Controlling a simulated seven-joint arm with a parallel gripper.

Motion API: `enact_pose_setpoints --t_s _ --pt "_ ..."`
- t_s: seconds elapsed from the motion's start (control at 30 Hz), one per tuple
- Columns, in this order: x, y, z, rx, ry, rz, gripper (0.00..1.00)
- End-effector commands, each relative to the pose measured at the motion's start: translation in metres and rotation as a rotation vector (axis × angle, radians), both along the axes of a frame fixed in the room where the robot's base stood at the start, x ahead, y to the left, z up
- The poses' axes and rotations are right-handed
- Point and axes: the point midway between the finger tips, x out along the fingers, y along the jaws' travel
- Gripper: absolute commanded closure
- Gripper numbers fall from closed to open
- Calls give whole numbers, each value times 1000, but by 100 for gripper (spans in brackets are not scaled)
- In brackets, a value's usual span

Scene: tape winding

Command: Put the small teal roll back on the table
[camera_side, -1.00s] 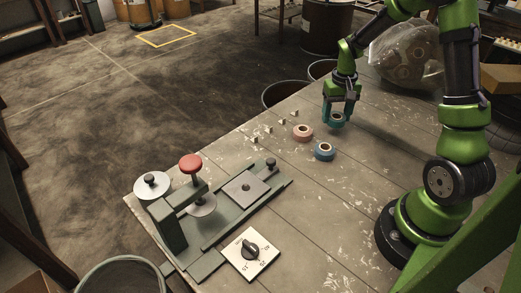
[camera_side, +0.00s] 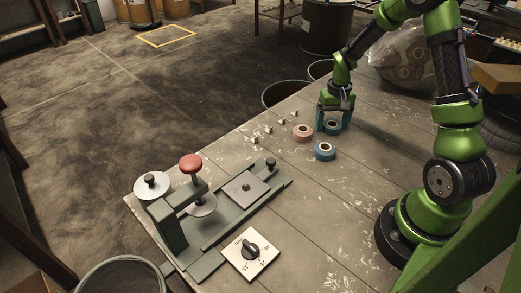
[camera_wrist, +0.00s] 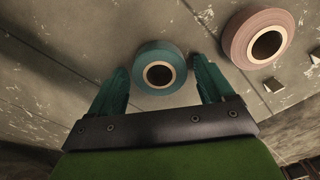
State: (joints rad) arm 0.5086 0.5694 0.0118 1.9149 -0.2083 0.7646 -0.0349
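The small teal roll (camera_side: 332,127) lies flat on the wooden table (camera_side: 345,185), near the pink roll (camera_side: 302,132) and the blue roll (camera_side: 325,151). In the wrist view the teal roll (camera_wrist: 160,68) sits between and slightly beyond the tips of my gripper (camera_wrist: 162,80). There are visible gaps on both sides of it, so the fingers are apart and do not touch it. In the side view my gripper (camera_side: 333,124) is low over the table at the roll. The pink roll (camera_wrist: 258,38) is to the right in the wrist view.
A winding device with a red knob (camera_side: 190,163) and a dial plate (camera_side: 250,253) stand at the table's near left. Several small pale blocks (camera_side: 268,129) lie along the left edge. A dark bin (camera_side: 284,92) stands beyond that edge. The table's middle is clear.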

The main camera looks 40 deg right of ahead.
Motion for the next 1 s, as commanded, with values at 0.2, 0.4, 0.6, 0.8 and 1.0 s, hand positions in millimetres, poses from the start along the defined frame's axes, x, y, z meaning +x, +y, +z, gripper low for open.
enact_pose_setpoints --t_s 0.2,0.4,0.6,0.8,1.0 --pt "0 0 0 0 0 0 14" --pt "1 0 9 -2 -3 2 14" --pt "1 0 46 -3 -6 1 14" --pt "1 0 89 -3 -6 1 14" --pt "1 0 116 -2 -2 1 14"
